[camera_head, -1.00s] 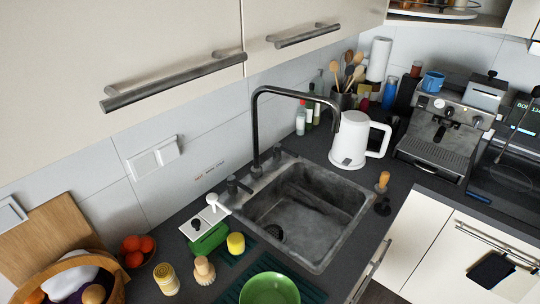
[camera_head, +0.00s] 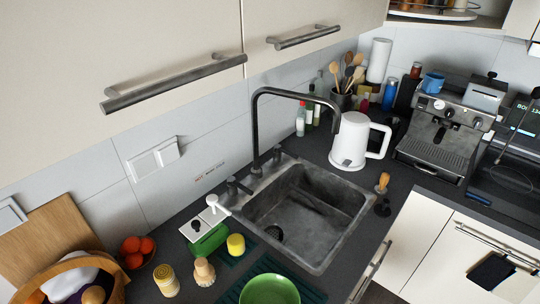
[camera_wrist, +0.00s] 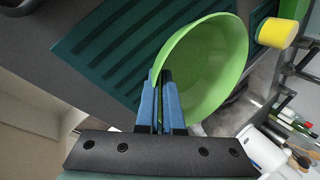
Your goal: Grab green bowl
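The green bowl (camera_head: 270,291) stands on the dark green ribbed mat at the bottom edge of the head view, in front of the sink. Its lower part is cut off there. In the wrist view the bowl (camera_wrist: 213,65) fills the upper middle, with its open side and inner wall showing. My gripper (camera_wrist: 158,78) has its two blue fingers close together, one on each side of the bowl's near rim, and looks shut on that rim. The gripper is not in the head view. The bowl looks empty.
The ribbed mat (camera_wrist: 112,48) lies under the bowl. A brush (camera_head: 204,271), a yellow jar (camera_head: 166,280) and a green caddy (camera_head: 209,240) stand left of the bowl. The sink (camera_head: 300,220) and tall faucet are behind it.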

